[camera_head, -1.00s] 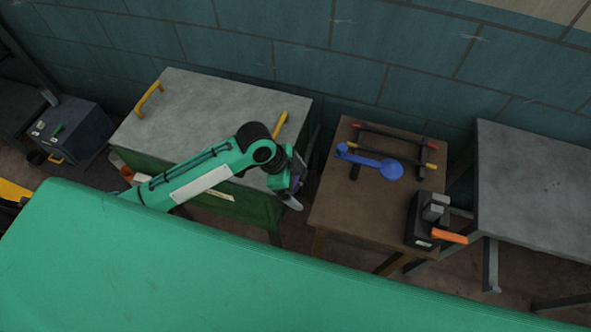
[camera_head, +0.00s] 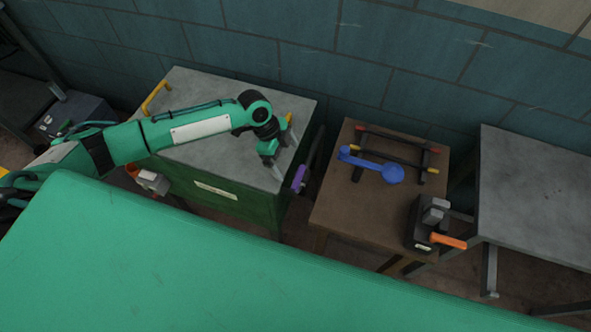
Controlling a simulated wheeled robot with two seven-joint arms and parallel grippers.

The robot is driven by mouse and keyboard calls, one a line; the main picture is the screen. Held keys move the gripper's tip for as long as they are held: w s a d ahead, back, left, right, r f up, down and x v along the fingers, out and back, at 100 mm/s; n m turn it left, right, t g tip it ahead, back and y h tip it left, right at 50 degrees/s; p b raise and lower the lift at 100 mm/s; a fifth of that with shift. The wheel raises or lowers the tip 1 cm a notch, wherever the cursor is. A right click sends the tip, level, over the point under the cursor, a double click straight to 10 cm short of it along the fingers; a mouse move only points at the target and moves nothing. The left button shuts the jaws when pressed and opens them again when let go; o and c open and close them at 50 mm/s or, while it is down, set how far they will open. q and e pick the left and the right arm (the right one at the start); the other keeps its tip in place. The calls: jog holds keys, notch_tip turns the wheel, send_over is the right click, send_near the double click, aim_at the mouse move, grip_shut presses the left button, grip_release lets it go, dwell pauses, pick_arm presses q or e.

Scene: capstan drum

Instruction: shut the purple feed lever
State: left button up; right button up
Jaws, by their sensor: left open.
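The purple feed lever (camera_head: 299,178) shows at the right side of the green cabinet (camera_head: 245,208) with a grey top, just beyond its edge. A dark part runs up behind the lever. How far the lever stands open is hard to tell. My left gripper (camera_head: 284,156) is over the right part of the cabinet top, a little up and left of the lever in the picture. Its fingers are apart, with nothing seen between them, and it looks clear of the lever. My right gripper is not in view.
A brown table (camera_head: 335,210) right of the cabinet carries a dark rack with a blue ladle-like piece (camera_head: 378,170) and a black device with an orange handle (camera_head: 448,241). A grey table (camera_head: 535,195) stands farther right. Yellow handles (camera_head: 155,97) sit on the cabinet top.

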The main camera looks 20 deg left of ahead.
aim_at(298, 176)
pick_arm(q)
jog(key=p+x, duration=0.1)
jog(key=x, duration=0.5)
jog(key=shift+d+f, duration=0.2)
jog(key=shift+x, duration=0.85)
jog(key=shift+a, duration=0.1)
jog(key=c, duration=1.2)
jog(key=shift+c, duration=0.2)
